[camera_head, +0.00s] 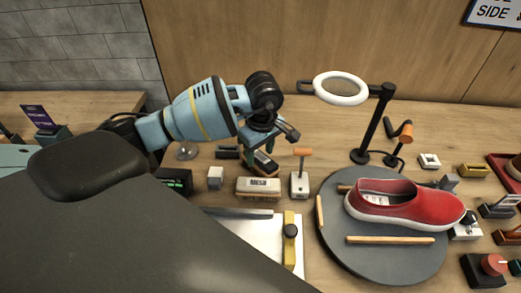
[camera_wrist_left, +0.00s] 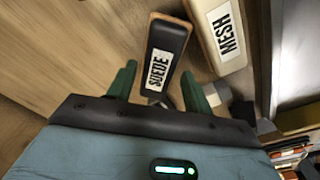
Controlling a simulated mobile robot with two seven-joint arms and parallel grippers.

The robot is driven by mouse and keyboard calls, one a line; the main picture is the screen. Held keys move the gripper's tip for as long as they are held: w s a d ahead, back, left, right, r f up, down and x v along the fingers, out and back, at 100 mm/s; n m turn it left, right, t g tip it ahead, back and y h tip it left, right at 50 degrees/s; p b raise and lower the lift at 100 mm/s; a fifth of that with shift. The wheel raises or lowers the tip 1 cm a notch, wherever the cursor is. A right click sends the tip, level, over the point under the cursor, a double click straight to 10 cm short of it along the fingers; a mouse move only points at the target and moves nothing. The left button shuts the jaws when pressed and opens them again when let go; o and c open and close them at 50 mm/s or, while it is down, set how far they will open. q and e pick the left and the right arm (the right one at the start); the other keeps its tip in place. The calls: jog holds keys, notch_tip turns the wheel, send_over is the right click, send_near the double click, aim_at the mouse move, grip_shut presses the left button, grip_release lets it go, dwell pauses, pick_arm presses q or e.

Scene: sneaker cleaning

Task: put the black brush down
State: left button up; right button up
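The black brush (camera_head: 265,163), marked SUEDE, is on the wooden table behind the cream MESH brush (camera_head: 258,189). In the left wrist view the black brush (camera_wrist_left: 167,45) extends away from my left gripper, its near end between the fingers. My left gripper (camera_head: 270,143) is directly above it. In the left wrist view the green fingers of the left gripper (camera_wrist_left: 158,88) are spread, with a visible gap on each side of the brush. The cream brush (camera_wrist_left: 222,35) lies to its right there. My right gripper is not seen.
A red sneaker (camera_head: 400,202) is on a grey round turntable (camera_head: 385,268) at right. A white holder with an orange-topped tool (camera_head: 299,186) stands close to the brushes. A ring lamp (camera_head: 341,90) rises behind. Small items crowd the right edge.

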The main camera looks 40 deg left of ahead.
aim_at(262, 159)
pick_arm(q)
jog(key=shift+o, duration=0.4)
jog(key=shift+r, duration=0.1)
notch_tip(262, 159, up, 13)
jog(key=shift+d+p, duration=0.35)
